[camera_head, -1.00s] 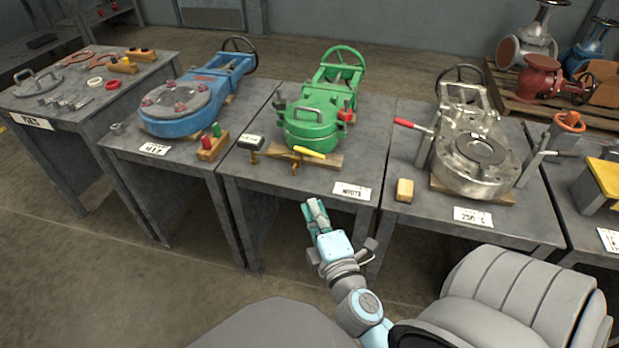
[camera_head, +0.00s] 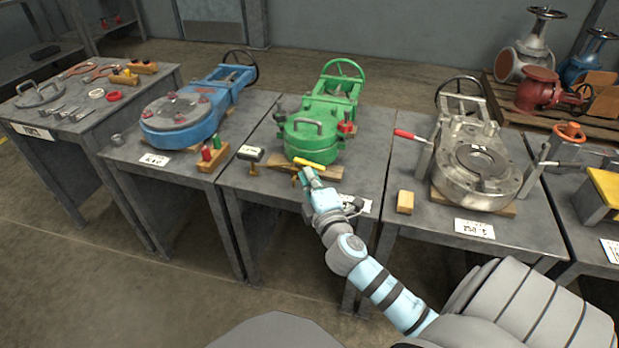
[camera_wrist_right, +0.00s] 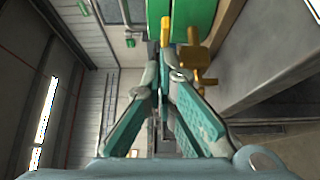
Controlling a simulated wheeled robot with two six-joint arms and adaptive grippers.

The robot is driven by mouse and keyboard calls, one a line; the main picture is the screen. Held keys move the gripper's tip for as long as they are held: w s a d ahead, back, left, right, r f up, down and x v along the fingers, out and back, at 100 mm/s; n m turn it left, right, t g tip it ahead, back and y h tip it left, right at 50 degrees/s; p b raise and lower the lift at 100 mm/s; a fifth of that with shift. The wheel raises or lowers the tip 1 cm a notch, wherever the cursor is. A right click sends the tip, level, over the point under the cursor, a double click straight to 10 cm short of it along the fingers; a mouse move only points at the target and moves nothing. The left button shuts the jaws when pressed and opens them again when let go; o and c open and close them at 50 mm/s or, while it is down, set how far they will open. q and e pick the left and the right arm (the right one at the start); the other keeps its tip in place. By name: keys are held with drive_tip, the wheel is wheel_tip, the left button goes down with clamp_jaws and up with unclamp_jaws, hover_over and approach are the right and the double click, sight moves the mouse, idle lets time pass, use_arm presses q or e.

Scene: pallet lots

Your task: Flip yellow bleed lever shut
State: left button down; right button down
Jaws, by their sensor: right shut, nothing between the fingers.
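The yellow bleed lever (camera_head: 308,162) sits at the front of the green valve (camera_head: 314,135), above the near side of its table. In the right wrist view the yellow lever (camera_wrist_right: 165,32) stands just beyond my fingertips, below the green body (camera_wrist_right: 190,15). A brass fitting (camera_wrist_right: 195,60) shows beside it. My right gripper (camera_head: 306,174) is shut and empty, right at the lever in the head view; whether it touches the lever I cannot tell. It also shows in the right wrist view (camera_wrist_right: 169,58), fingers converged. My left gripper is not in view.
A blue valve (camera_head: 180,122) stands on the table to the left, and a bare metal valve (camera_head: 478,165) with a red-handled lever (camera_head: 408,135) to the right.

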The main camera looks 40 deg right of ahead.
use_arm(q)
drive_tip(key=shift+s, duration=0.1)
use_arm(e)
drive_tip(key=shift+d+n+y, duration=0.4)
drive_tip(key=shift+d+y, duration=0.1)
drive_tip(key=shift+y, duration=0.1)
drive_tip(key=shift+w+d+r+t+y, duration=0.15)
drive_tip(key=shift+d+t+y, duration=0.15)
drive_tip(key=shift+d, duration=0.25)
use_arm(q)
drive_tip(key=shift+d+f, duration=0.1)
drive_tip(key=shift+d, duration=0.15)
use_arm(e)
drive_tip(key=shift+n, duration=0.3)
